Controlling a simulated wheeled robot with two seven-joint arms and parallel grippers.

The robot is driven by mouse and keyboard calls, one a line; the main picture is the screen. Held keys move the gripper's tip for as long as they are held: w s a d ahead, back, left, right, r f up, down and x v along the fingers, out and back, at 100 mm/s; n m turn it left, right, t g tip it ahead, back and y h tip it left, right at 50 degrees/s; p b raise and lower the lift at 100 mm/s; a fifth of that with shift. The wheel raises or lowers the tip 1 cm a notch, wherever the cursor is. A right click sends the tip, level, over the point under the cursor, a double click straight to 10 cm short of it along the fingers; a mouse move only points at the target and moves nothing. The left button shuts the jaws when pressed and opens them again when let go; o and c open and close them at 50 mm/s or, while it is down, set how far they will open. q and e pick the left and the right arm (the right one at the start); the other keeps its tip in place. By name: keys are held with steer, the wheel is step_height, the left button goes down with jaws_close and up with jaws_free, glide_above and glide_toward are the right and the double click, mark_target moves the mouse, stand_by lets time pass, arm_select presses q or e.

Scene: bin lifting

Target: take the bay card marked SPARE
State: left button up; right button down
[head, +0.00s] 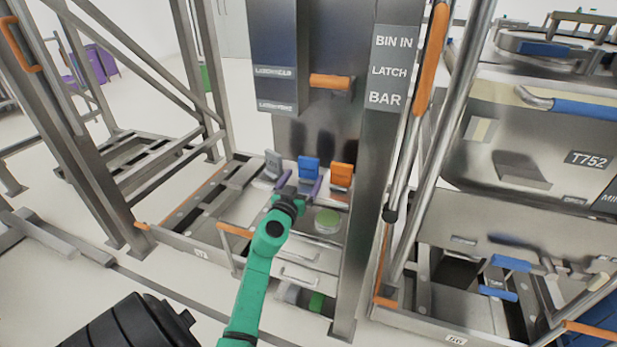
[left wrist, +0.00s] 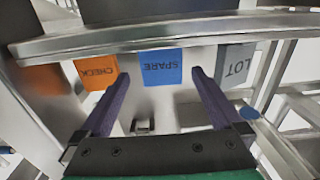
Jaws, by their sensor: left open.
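The blue card marked SPARE (left wrist: 161,67) appears upside down in the left wrist view, between my left gripper's purple fingertips (left wrist: 160,74). In the head view the blue card (head: 308,167) stands upright in the middle of a row on a steel shelf. My left gripper (head: 301,181) is open and empty right in front of it, one finger to each side. I cannot tell whether the fingertips reach past the card's face. My right gripper is not in view.
A grey LOT card (head: 273,164) and an orange CHECK card (head: 341,175) flank the blue one closely. A round green-topped item (head: 327,220) sits on the shelf to the right of my arm. A steel column (head: 330,130) with an orange handle (head: 330,82) rises behind the cards.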

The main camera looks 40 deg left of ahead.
mark_target(308, 169)
arm_select(q)
steer(key=b+x, duration=0.2)
steer(key=x, duration=0.2)
steer(key=shift+w+a+f, duration=0.15)
steer(key=shift+a, duration=0.1)
steer(key=shift+w, duration=0.1)
steer(key=shift+r, duration=0.2)
steer(key=c, duration=0.4)
jaws_close()
